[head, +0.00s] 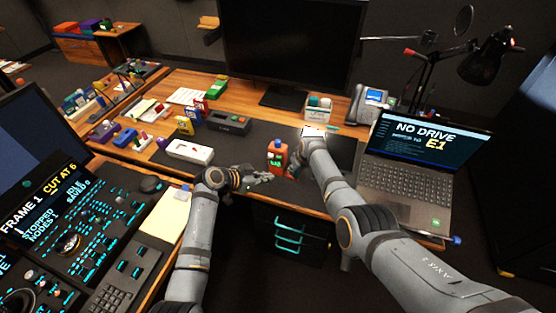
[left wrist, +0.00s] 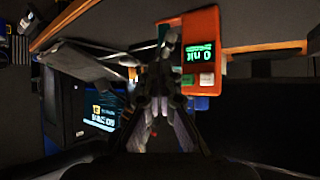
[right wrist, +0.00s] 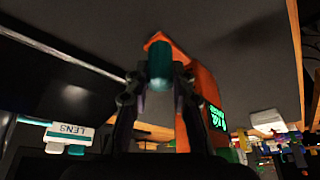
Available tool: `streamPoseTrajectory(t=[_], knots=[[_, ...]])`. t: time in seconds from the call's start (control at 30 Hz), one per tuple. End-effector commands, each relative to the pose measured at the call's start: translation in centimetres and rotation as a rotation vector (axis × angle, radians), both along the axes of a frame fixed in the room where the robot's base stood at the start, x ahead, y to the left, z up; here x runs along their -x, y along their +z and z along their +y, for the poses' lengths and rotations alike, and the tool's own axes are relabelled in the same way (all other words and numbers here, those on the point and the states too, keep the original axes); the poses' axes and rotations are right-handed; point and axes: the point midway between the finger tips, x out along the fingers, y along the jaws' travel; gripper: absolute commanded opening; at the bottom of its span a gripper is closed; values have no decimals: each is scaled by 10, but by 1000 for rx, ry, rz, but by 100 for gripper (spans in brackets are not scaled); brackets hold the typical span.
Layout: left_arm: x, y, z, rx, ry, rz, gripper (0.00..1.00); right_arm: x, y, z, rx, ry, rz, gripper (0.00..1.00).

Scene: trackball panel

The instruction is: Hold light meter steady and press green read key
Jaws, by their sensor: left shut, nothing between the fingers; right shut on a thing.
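The light meter (head: 277,157) is an orange device at the front of the dark desk mat, roughly upright in the head view. My right gripper (head: 292,169) is beside it on the right. In the right wrist view the meter's orange body (right wrist: 188,82) shows behind the fingers, which are shut on its teal part (right wrist: 160,62). My left gripper (head: 264,178) is shut and empty, just in front of the meter. In the left wrist view the lit screen reads "0 nit", with a green key (left wrist: 206,79) beside a pale key (left wrist: 188,79). The left fingertips are close to the meter; contact is unclear.
A laptop (head: 405,183) stands to the right, and a white device (head: 190,151) lies on the mat to the left. A monitor (head: 290,50) stands behind. A control console (head: 80,215) fills the left front. The mat behind the meter is mostly clear.

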Motion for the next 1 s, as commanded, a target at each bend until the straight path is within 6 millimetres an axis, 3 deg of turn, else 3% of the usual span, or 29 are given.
streamPoseTrajectory(t=[0.2,0.4,1.0], knots=[[-29,0,-12,1,-1,0,0,0,0,0,0,0,-1,0],[-44,0,-17,0,-1,0,0,0,0,0,0,0,-1,0],[-48,0,-19,0,0,0,0,0,0,0,0,0,-1,0]])
